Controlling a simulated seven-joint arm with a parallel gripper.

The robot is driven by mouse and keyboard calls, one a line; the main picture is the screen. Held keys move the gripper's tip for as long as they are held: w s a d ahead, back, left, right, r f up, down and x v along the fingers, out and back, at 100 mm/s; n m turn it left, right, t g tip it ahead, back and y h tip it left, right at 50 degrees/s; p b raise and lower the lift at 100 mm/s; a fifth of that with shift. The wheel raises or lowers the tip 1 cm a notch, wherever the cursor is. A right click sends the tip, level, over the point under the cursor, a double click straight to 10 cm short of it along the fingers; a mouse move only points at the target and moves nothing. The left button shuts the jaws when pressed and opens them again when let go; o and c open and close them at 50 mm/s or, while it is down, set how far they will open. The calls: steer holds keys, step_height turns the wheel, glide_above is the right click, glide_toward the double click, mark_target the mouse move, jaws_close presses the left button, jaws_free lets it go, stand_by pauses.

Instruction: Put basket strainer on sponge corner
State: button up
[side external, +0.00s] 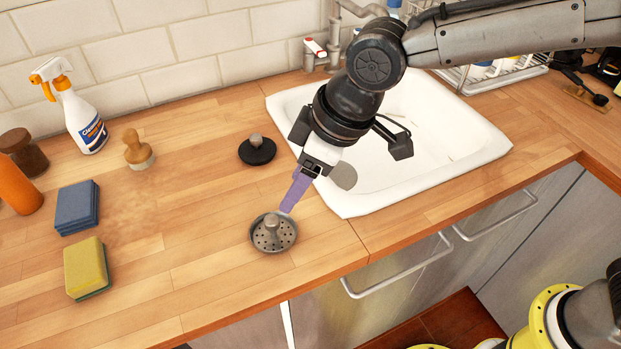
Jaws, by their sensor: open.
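The basket strainer (265,243), a round grey metal disc with holes and a raised centre knob, lies flat on the wooden counter in front of the sink's left corner. My gripper (289,206) points down at it from the upper right, its purple finger ending close to the strainer's knob. It is open and holds nothing; whether the fingertip touches the strainer cannot be told. The other finger is not clearly seen. At the left, a blue sponge stack (77,207) and a yellow sponge with a green underside (86,266) lie on the counter.
A black stopper (257,151) lies left of the white sink (440,140). A wooden-handled brush (137,150), a spray bottle (80,115), an orange cylinder (17,186) and a brown jar (22,152) stand at the left. Counter between the strainer and the sponges is clear.

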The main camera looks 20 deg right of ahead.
steer(key=shift+r, duration=0.1)
steer(key=s+d+r+m, duration=0.2)
steer(key=s+d, duration=0.1)
steer(key=d, duration=0.6)
steer(key=s+d+r+m+t+h, duration=0.1)
steer(key=s+d+r+m, duration=0.1)
steer(key=d, duration=0.7)
steer(key=s+d+r+m+t+h, duration=0.1)
steer(key=s+d, duration=0.3)
steer(key=d, duration=0.5)
steer(key=shift+d+r+m, duration=0.4)
steer(key=shift+r+m, duration=0.3)
steer(key=shift+r, duration=0.15)
steer(key=shift+o, duration=0.5)
steer(key=s+d+f+m+h, duration=0.1)
steer(key=s+d+f+m, duration=0.2)
steer(key=s+d, duration=0.4)
steer(key=s, duration=0.3)
steer(key=shift+d+f+t+h, duration=0.3)
steer(key=shift+f, duration=0.05)
steer(key=shift+m, duration=0.3)
